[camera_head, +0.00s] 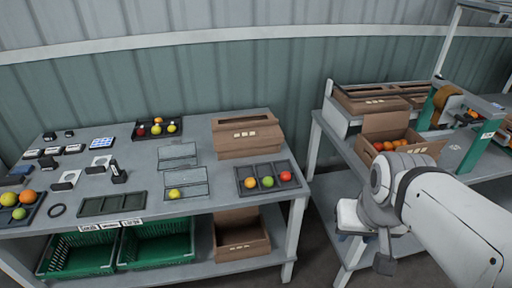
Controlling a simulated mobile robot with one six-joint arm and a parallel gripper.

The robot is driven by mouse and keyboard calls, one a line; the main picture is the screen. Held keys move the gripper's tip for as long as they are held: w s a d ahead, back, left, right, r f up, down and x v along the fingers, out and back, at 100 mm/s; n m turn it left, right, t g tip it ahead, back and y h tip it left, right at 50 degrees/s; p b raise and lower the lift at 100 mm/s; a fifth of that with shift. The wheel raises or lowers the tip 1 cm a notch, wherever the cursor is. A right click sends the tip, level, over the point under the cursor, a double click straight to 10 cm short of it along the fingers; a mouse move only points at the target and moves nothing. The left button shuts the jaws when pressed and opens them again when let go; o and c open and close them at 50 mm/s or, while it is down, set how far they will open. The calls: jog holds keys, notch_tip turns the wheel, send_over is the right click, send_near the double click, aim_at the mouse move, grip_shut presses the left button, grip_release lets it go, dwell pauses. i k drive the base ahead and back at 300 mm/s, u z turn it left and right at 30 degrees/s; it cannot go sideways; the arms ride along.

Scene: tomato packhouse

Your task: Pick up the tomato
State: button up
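Several tomatoes are in view, and I cannot tell which one the task means. A dark tray at the front right of the left table (268,191) holds an orange tomato (250,183), a green tomato (267,181) and a red tomato (286,176) in a row. A yellow tomato (174,194) sits in a clear punnet (195,190). A back tray (158,136) and a left tray (24,218) hold more tomatoes of mixed colours. My gripper (353,216) is at the right, apart from all of these. Its fingers are too unclear to read.
An open carton of tomatoes (368,153) and a green-framed tape machine (470,150) are on the right bench. Green crates (160,245) are on the lower shelf. A gap separates the table and bench.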

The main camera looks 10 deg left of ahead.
aim_at(285, 176)
jog(key=i, duration=1)
jog(key=u, duration=0.05)
